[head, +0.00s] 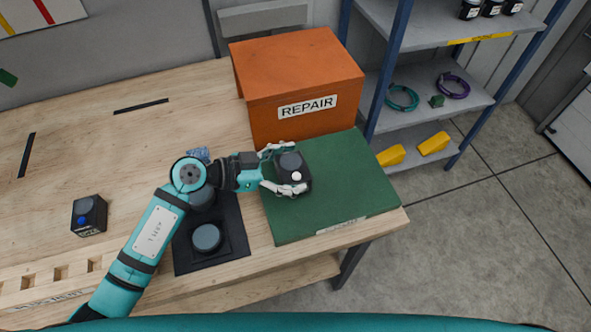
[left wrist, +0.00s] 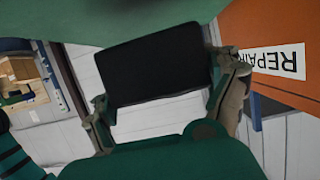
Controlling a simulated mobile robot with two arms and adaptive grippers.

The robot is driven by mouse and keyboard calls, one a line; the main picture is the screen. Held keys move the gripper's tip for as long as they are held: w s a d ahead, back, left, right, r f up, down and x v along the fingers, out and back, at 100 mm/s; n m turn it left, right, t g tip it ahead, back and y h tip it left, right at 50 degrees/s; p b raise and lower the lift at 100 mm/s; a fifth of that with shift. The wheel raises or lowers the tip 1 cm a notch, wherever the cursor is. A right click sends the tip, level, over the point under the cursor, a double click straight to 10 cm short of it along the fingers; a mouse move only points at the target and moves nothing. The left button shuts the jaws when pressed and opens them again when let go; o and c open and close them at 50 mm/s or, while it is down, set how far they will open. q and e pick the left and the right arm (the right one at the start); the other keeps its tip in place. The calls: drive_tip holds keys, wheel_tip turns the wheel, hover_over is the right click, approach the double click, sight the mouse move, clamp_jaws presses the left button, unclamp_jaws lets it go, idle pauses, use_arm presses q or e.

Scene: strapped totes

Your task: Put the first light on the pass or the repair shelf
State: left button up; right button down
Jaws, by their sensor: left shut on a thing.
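My left gripper (head: 281,171) is shut on a dark box-shaped light (head: 290,163) with a round grey top and a white button. The light is over the green mat (head: 350,187), near its left side; I cannot tell if it touches the mat. In the left wrist view the light (left wrist: 158,62) is a black block between the two fingers (left wrist: 165,100). The orange box (head: 300,75) marked REPAIR stands behind the mat, and its label shows upside down in the left wrist view (left wrist: 278,60). A second dark light (head: 89,215) with a blue button sits at the left.
A black tray (head: 240,240) with round grey pads (head: 207,238) lies left of the mat, partly under my arm. A shelf rack (head: 425,85) with jars, cable coils and yellow pieces stands at the right. The wooden table (head: 110,150) is mostly clear at the back left.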

sight(295, 174)
use_arm(q)
drive_tip(key=shift+w+d+f, duration=0.1)
drive_tip(key=shift+w+d, duration=0.3)
drive_tip(key=shift+w, duration=0.15)
wheel_tip(295, 174, down, 3)
drive_tip(key=shift+f, duration=0.3)
drive_tip(key=o, duration=1.4)
drive_tip(key=shift+f, duration=0.1)
use_arm(e)
drive_tip(key=shift+s+a+r, duration=0.15)
drive_tip(key=shift+a+r, duration=0.05)
drive_tip(key=shift+a, duration=0.25)
drive_tip(key=shift+d, duration=0.2)
